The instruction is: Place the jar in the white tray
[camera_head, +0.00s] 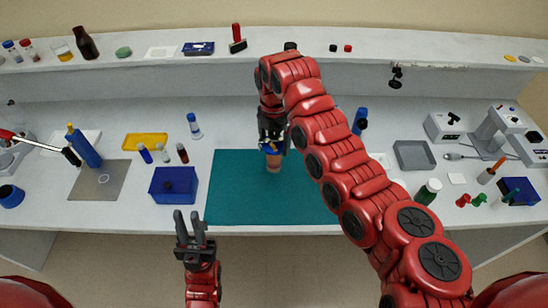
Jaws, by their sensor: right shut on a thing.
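My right gripper (271,140) is shut on a small tan-brown jar (273,162) with blue near its top. It holds the jar upright over the teal mat (232,190); I cannot tell whether the jar's base touches the mat. The gripper and arm hide part of the jar's top. A flat white tray-like thing (90,137) lies on the bench at the left, partly hidden by a blue bottle (84,148). My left gripper (190,217) is open and empty in front of the bench edge, below the blue box.
A blue box (173,186) stands left of the mat, with several small vials (163,153) and a yellow tray (146,141) behind it. A grey tray (413,155) is at the right. The left part of the mat is clear.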

